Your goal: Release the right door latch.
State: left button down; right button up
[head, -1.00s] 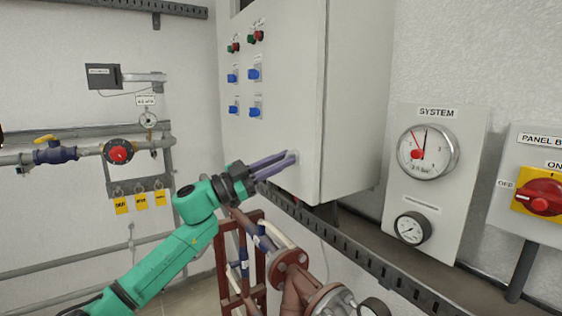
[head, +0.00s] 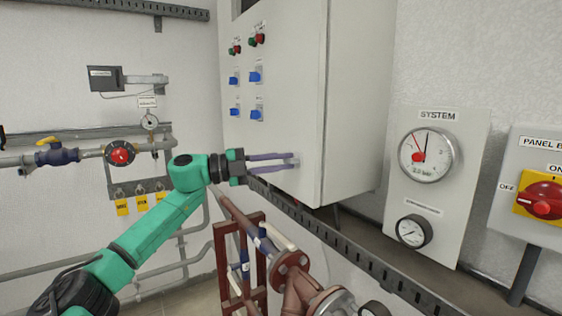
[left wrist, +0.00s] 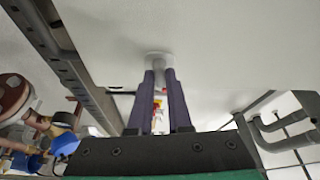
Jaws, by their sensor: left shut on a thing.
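The right door latch (left wrist: 157,57) is a small pale knob on the white cabinet door, near the door's lower right corner in the head view. My left gripper (head: 292,160) has its two purple-grey fingers shut on the latch, coming in from the left and almost level. In the left wrist view the fingertips (left wrist: 159,76) close on either side of the latch's stem. The fingers mostly hide the latch in the head view, so its exact turn angle cannot be told. My right gripper is not in view.
The grey cabinet (head: 355,100) has blue switches (head: 255,77) above. A perforated cable tray (head: 340,243) runs just below it. Red-brown pipes (head: 243,222) stand under my gripper. A gauge panel (head: 437,180) and a red rotary switch (head: 540,200) are at right.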

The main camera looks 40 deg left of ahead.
pick_arm(q)
jog(key=shift+m+g, duration=0.3)
jog(key=shift+m, duration=0.6)
jog(key=c, duration=0.8)
grip_release()
jog(key=shift+c, duration=0.2)
jog(key=b+v, duration=0.8)
jog(key=v, duration=0.6)
jog(key=shift+s+r, duration=0.3)
jog(key=shift+a, duration=0.1)
